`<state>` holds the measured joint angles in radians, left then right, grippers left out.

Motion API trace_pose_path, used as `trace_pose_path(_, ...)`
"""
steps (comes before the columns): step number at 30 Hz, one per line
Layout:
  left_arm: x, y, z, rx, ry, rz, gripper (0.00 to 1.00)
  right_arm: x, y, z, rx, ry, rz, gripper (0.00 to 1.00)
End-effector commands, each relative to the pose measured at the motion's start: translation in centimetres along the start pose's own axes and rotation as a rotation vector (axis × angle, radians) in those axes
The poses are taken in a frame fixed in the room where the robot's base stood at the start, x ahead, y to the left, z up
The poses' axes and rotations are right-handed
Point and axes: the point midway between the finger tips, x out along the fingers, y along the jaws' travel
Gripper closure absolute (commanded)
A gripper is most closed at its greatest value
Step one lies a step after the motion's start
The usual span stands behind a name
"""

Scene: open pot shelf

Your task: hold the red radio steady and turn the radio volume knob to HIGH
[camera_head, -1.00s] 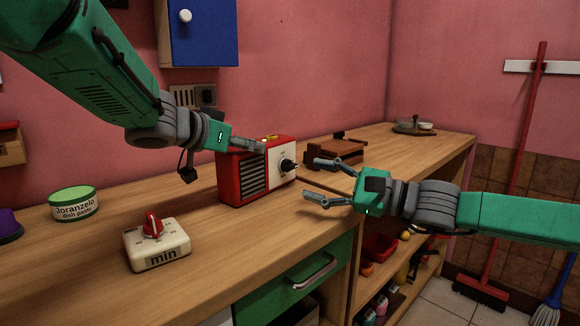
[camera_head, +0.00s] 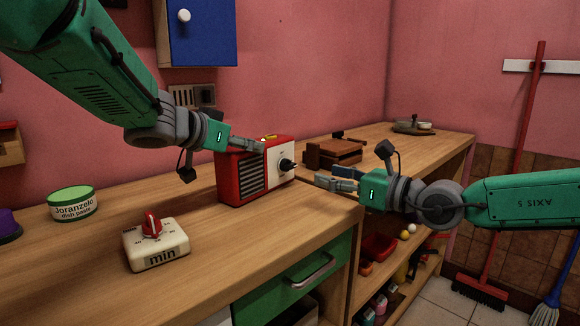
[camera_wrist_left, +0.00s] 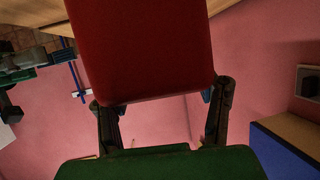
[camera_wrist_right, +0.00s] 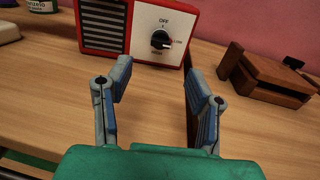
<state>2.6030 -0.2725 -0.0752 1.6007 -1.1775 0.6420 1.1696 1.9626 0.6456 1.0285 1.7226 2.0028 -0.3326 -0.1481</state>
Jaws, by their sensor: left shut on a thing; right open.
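The red radio (camera_head: 240,188) stands upright on the wooden counter, with a dark grille and a white panel. Its black volume knob (camera_head: 287,164) sits on that panel. The right wrist view also shows the knob (camera_wrist_right: 160,40), with OFF above it; the smaller marks are hard to read. My left gripper (camera_head: 262,147) is shut on the top of the radio. The left wrist view shows the red body (camera_wrist_left: 142,50) between its fingers. My right gripper (camera_head: 322,179) is open and empty, to the right of the knob and apart from it.
A white timer (camera_head: 157,249) with a red dial and a green-lidded tub (camera_head: 73,204) stand left on the counter. A brown wooden object (camera_head: 333,152) stands behind my right gripper. The counter in front of the radio is clear.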

Motion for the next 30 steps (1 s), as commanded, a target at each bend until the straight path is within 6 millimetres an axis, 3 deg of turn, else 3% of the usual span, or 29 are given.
trace_pose_path(1, 0.2, 0.0, 1.0, -0.003, -0.018, 0.0, 0.97, 0.8, 0.2, -0.1, 0.0, 0.001, 0.003, 0.53)
trace_pose_path(15, 0.2, 0.0, 1.0, -0.002, -0.018, 0.0, 0.97, 9.5, 0.2, -0.1, -0.001, -0.001, 0.004, 0.53)
trace_pose_path(21, 0.2, 0.1, 1.0, -0.002, -0.018, -0.001, 0.97, 10.9, 0.1, 0.0, 0.0, -0.001, 0.003, 0.53)
trace_pose_path(29, 0.2, 0.1, 1.0, -0.003, -0.018, -0.001, 0.97, 11.0, 0.1, 0.0, 0.0, -0.001, 0.003, 0.53)
trace_pose_path(30, 0.2, 0.1, 1.0, -0.003, -0.018, -0.001, 0.97, 11.0, 0.1, 0.0, 0.0, -0.001, 0.003, 0.56)
